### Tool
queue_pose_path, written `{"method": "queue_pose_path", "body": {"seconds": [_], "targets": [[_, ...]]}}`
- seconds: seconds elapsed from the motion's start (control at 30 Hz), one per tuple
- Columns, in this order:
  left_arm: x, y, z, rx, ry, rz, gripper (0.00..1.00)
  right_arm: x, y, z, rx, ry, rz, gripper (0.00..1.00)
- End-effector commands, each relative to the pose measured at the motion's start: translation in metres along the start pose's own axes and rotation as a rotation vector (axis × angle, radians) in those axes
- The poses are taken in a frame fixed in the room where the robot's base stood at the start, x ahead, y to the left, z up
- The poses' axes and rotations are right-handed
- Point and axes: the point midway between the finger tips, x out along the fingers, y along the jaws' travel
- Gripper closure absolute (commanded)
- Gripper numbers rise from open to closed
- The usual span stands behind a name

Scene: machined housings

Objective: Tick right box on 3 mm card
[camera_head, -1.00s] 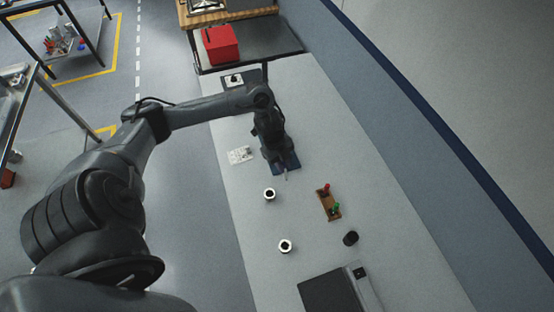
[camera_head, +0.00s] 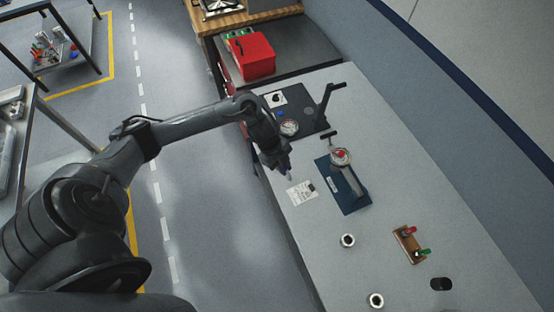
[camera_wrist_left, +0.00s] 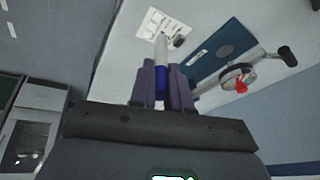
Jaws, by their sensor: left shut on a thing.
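The white card (camera_head: 302,192) lies flat on the grey bench, left of the blue mat; it shows near the top of the left wrist view (camera_wrist_left: 168,24). Its boxes and print are too small to read. A small dark thing or mark (camera_wrist_left: 180,41) shows at the card's edge. My left gripper (camera_head: 285,166) is shut on a white and blue pen (camera_wrist_left: 161,50), its white end pointing at the card. The pen looks just behind the card in the head view; I cannot tell whether it touches. My right gripper is not in view.
A dial gauge with a crank (camera_head: 341,157) sits on the blue mat (camera_head: 352,205). Beyond is a dark plate (camera_head: 305,118) with another dial. Two ringed parts (camera_head: 348,240), a wooden holder (camera_head: 411,244) and a black cylinder (camera_head: 441,284) stand nearer. A red box (camera_head: 252,56) is behind.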

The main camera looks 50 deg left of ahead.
Motion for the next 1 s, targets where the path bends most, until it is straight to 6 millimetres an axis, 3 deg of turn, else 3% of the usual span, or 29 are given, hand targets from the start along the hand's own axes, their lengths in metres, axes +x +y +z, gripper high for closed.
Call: {"method": "queue_pose_path", "body": {"seconds": [0.1,0.37,1.0], "targets": [[0.007,0.003,-0.011,0.008,0.027,-0.015,1.0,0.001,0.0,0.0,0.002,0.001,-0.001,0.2],[0.015,0.004,-0.007,0.01,0.043,-0.029,1.0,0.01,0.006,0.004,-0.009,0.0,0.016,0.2],[0.06,0.011,0.01,0.01,0.042,-0.029,1.0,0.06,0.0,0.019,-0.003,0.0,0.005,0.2]]}}
